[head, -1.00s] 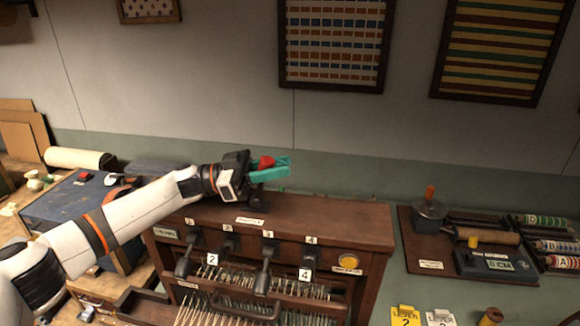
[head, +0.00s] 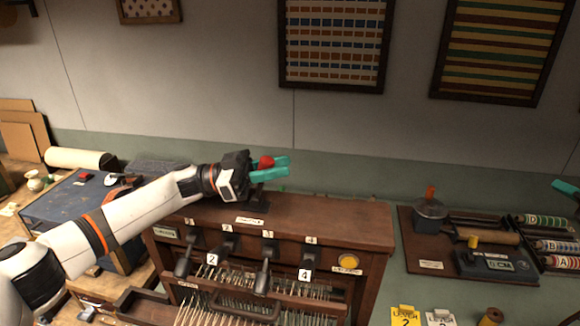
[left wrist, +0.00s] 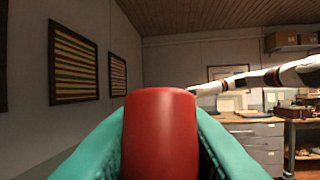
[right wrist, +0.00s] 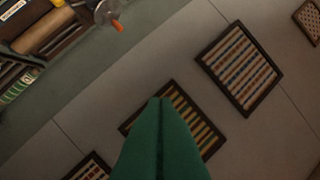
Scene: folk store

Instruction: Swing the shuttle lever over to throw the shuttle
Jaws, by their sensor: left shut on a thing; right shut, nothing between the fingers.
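The shuttle lever's red knob (head: 265,162) stands above the dark bracket (head: 257,201) on top of the wooden loom cabinet (head: 330,213). My left gripper (head: 272,169) is shut on this knob, with a teal finger on each side. In the left wrist view the red knob (left wrist: 160,132) fills the space between the fingers. The lever's shaft is mostly hidden behind the gripper. My right gripper (right wrist: 160,105) is shut and empty, raised away from the loom. Only its teal tip shows at the right edge of the head view (head: 566,187).
The loom's front carries several dark numbered levers (head: 264,275) and a yellow button (head: 349,261). A board (head: 412,245) with a crank and labelled rolls lies to the right. A blue box (head: 65,205) stands to the left. The air above the cabinet's right side is clear.

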